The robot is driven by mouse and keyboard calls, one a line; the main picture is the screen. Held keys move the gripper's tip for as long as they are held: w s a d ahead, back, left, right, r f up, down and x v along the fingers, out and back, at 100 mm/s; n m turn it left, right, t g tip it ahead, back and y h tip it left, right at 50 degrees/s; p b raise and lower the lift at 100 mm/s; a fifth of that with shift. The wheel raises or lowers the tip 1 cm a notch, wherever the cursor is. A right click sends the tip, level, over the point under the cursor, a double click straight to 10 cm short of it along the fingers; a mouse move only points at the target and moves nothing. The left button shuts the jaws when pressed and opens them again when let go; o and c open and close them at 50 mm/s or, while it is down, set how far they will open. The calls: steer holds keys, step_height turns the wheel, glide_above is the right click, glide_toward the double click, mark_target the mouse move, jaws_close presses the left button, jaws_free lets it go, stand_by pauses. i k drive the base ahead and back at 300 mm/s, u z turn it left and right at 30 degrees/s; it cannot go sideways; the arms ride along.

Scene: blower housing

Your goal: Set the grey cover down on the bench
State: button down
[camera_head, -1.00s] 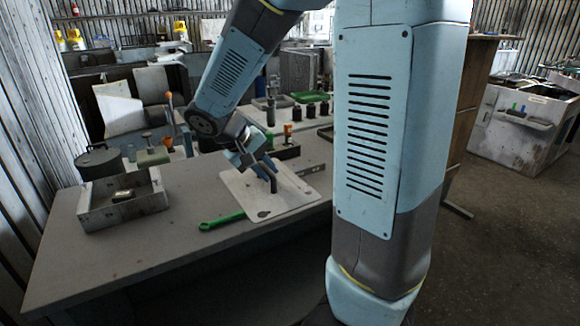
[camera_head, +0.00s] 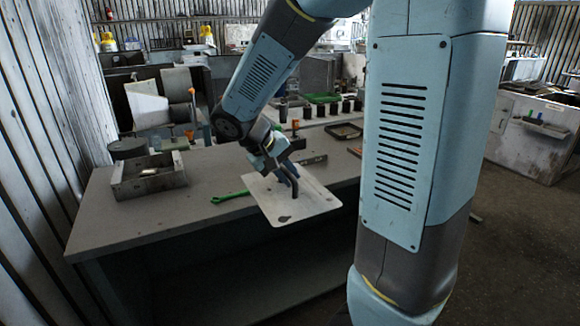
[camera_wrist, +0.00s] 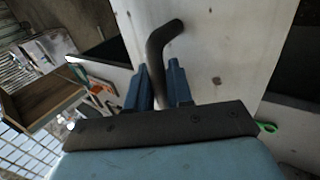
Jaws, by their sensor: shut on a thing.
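The grey cover (camera_head: 312,202) is a flat pale plate with small holes and a dark bent handle (camera_wrist: 158,50). My gripper (camera_head: 286,172) is shut on this handle; in the wrist view its two blue fingers (camera_wrist: 160,76) stand on either side of the handle's lower part. In the head view the cover lies across the line of the front edge of the bench (camera_head: 130,220), its near corner reaching past that edge. It looks held above the bench top, but the height of the gap is hard to tell. My arm hides part of the bench behind it.
A green wrench (camera_head: 228,197) lies just left of the cover. An open grey metal box (camera_head: 150,187) stands at the bench's left, with a dark round pot (camera_head: 127,149) behind it. Several small parts stand farther back. The front left bench top is clear.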

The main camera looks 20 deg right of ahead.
mark_target(218, 164)
steer(key=u, duration=0.35)
steer(key=i, duration=1.25)
steer(key=z, duration=0.25)
